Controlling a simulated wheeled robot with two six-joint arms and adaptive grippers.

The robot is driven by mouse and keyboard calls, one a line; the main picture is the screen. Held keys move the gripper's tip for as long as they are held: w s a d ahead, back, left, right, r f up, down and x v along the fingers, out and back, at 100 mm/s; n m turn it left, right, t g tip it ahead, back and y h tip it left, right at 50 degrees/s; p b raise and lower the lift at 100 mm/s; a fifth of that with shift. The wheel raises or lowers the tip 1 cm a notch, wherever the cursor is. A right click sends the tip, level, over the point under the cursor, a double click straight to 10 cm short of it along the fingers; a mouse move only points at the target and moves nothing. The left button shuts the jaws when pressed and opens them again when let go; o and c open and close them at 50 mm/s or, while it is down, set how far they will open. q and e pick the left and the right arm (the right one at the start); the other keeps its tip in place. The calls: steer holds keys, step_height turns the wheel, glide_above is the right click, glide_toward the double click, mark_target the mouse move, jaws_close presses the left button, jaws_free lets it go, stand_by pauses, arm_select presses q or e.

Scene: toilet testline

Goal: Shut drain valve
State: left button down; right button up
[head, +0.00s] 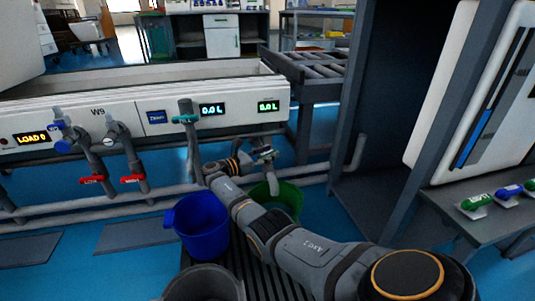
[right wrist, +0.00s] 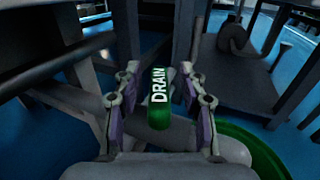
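The drain valve shows in the right wrist view as a green handle (right wrist: 159,105) marked DRAIN in white, standing roughly upright in the picture. My right gripper (right wrist: 159,72) is open, with one finger on each side of the handle and a visible gap on both sides. In the head view my right gripper (head: 263,154) is low in front of the white test bench (head: 225,95), above a green bucket (head: 289,197). I cannot make out the drain handle there. My left gripper is not in view.
A blue bucket (head: 198,222) stands left of my right arm, with a dark grey bucket (head: 205,284) in front. Two red-handled valves (head: 132,178) and a teal-handled pipe (head: 186,118) are on the bench front. Both litre displays (head: 268,107) read 0.0. A side table (head: 470,190) stands right.

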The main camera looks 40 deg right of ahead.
mark_target(268, 152)
steer(key=shift+r, duration=0.25)
step_height(268, 152, up, 10)
steer(key=shift+f, duration=0.2)
